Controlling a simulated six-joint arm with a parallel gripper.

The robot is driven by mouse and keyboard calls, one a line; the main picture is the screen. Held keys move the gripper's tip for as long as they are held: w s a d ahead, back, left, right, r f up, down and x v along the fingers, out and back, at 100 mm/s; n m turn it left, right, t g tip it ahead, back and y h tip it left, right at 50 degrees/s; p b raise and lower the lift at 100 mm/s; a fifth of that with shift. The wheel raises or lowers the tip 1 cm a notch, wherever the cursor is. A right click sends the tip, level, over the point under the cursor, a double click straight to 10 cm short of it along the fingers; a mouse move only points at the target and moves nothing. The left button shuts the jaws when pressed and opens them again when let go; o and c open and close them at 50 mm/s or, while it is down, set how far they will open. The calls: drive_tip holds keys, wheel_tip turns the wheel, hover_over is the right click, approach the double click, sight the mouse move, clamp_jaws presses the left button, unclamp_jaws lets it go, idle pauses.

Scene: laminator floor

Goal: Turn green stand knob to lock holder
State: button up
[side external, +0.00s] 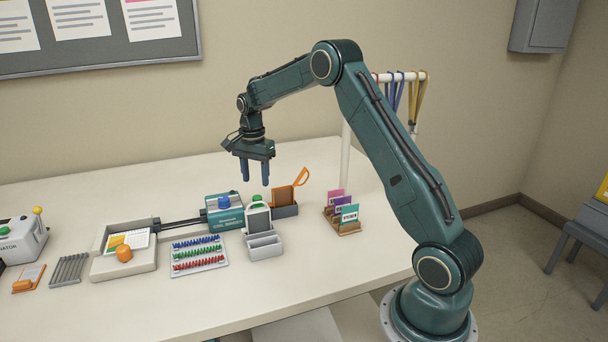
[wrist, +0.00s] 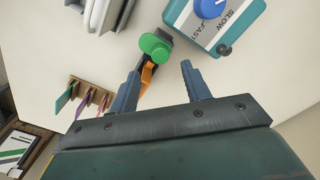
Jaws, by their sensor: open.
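The green knob (side external: 257,197) sits on top of the small stand (side external: 258,216) near the table's middle. A grey slotted holder (side external: 264,246) is at the stand's front. The knob shows from above in the wrist view (wrist: 155,46), just beyond my left-hand finger. My gripper (side external: 255,182) is open and empty, pointing down above and slightly behind the knob, apart from it. Its spread fingers also show in the wrist view (wrist: 160,70). The grey holder is partly cut off at the wrist view's top edge (wrist: 98,18).
A teal box with a blue dial (side external: 224,202) stands close left of the stand. A card rack (side external: 346,228) is farther right.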

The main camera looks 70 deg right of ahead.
sight(257, 197)
drive_tip(key=shift+f, duration=3.25)
drive_tip(key=c, duration=1)
